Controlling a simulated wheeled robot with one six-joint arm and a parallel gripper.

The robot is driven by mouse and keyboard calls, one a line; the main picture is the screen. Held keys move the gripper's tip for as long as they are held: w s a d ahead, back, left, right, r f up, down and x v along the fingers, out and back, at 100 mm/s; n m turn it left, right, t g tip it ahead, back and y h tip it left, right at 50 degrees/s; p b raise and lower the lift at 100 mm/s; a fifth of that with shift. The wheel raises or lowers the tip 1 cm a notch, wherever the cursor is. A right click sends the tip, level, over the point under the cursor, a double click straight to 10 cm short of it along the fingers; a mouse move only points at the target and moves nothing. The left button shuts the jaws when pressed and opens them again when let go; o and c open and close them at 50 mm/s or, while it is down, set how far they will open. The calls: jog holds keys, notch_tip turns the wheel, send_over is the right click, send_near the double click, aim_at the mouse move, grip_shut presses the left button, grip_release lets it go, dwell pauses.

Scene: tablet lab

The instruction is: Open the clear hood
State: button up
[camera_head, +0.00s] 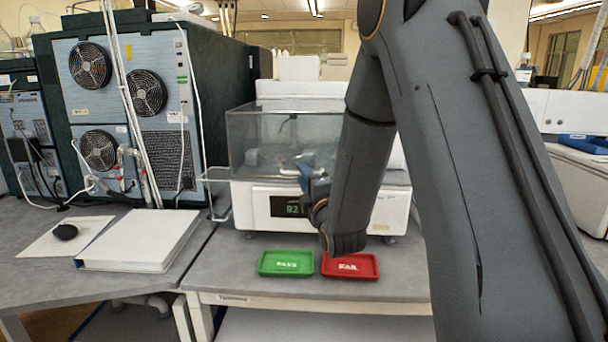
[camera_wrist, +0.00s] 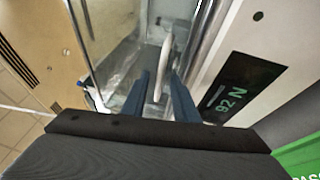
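The clear hood (camera_head: 262,140) is a transparent box, down over the top of a white machine (camera_head: 245,205). In the wrist view its clear panel (camera_wrist: 112,30) is at upper left. A thin pale handle-like bracket (camera_head: 212,180) sticks out at the hood's lower left in the head view. My gripper (camera_head: 302,172) is in front of the hood, above the machine's display. Its two blue fingers (camera_wrist: 157,98) are apart in the wrist view, with a pale bar (camera_wrist: 166,50) showing between them. I cannot tell whether they touch it. My arm hides the machine's right part.
A lit display (camera_head: 290,207) is on the machine's front. A green PASS tray (camera_head: 286,272) and a red FAIL tray (camera_head: 350,275) lie on the bench before it. A white binder (camera_head: 140,240) lies left, near a dark cabinet with fans (camera_head: 148,92). The bench between binder and trays is clear.

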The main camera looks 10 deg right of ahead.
jog(key=shift+w, duration=0.1)
grip_shut()
dwell(1.4)
